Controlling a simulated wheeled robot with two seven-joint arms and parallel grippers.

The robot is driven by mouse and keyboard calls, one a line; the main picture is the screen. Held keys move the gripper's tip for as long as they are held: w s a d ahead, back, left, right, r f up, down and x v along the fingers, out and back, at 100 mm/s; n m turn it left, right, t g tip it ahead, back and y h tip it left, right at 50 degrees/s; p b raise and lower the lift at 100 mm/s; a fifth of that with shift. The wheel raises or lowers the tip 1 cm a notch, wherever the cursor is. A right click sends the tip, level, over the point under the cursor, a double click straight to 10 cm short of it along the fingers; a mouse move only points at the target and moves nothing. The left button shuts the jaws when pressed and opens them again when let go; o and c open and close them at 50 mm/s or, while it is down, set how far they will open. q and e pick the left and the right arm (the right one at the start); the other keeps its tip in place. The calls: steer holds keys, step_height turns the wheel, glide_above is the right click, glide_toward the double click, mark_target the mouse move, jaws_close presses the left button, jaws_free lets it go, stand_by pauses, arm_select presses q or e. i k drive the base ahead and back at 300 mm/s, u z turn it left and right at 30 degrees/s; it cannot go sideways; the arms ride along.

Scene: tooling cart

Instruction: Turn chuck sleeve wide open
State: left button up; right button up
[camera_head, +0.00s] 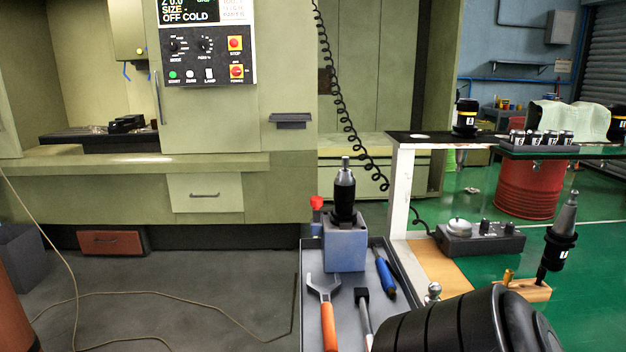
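A black chuck with a sleeve (344,193) stands upright in a blue-grey holding block (344,247) on the cart. A narrow silver tip shows at its top. How far the jaws are open is too small to tell. A red knob (317,203) sticks up at the block's left side. Neither gripper shows in the head view. A large black ribbed part, apparently one of my arm links, fills the bottom right corner and hides part of the cart.
The cart's grey tray (378,262) holds an orange-handled wrench (327,310), a hammer-like tool (363,308) and a blue-handled tool (384,272). To the right stand a grey box with a dome (480,240) and a tilted black tool holder (559,245). A green machine stands behind.

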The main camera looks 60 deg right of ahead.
mark_target(344, 190)
steer(key=i, duration=2.5)
steer(key=z, duration=3.2)
steer(key=i, duration=0.25)
steer(key=z, duration=0.2)
